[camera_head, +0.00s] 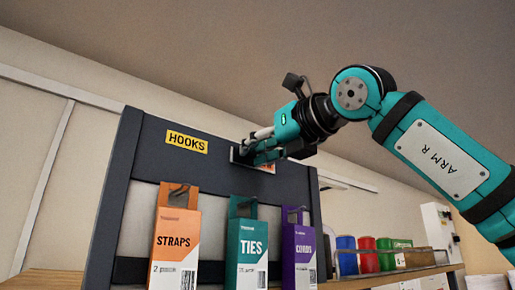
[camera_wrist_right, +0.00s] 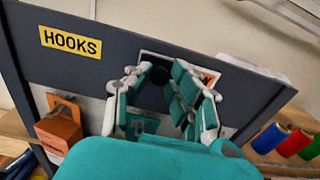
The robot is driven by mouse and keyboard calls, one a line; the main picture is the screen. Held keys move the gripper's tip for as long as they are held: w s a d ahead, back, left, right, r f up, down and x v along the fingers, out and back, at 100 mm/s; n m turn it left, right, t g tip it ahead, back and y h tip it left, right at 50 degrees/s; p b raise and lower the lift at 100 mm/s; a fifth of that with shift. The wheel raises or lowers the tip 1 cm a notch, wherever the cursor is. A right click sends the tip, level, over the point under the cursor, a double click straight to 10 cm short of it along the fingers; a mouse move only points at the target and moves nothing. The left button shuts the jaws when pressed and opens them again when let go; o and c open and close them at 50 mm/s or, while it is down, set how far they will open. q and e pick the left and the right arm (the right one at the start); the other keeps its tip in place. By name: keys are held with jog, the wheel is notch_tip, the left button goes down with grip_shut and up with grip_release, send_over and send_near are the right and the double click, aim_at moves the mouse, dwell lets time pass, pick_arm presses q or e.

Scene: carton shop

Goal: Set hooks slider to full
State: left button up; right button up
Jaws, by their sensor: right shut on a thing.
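A yellow HOOKS label (camera_head: 187,142) is on the dark top board of the display rack; it also shows in the wrist view (camera_wrist_right: 71,42). To its right is the hooks slider, a light-edged plate (camera_wrist_right: 150,56) with an orange-red mark (camera_wrist_right: 210,77) at its right end. My right gripper (camera_head: 245,152) is at the slider, its fingers closed around a dark knob (camera_wrist_right: 158,76) in the wrist view (camera_wrist_right: 160,84). The fingers hide most of the slider's track and scale, so the knob's setting cannot be read. My left gripper is out of view.
Orange STRAPS (camera_head: 175,240), teal TIES (camera_head: 247,245) and purple CORDS (camera_head: 298,245) cartons hang below the board (camera_head: 135,160). Blue, red and green spools (camera_head: 367,255) stand on a shelf at right.

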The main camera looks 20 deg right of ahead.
grip_shut()
jog(key=d, duration=0.1)
jog(key=w+d, duration=0.1)
jog(key=d, duration=0.3)
jog(key=shift+w+d+r, duration=0.1)
jog(key=shift+w, duration=0.3)
jog(key=shift+o, duration=2)
grip_release()
jog(key=o, duration=0.4)
jog(key=shift+w+d, duration=0.15)
jog(key=shift+d, duration=0.15)
jog(key=shift+o, duration=0.2)
jog(key=shift+a, duration=0.1)
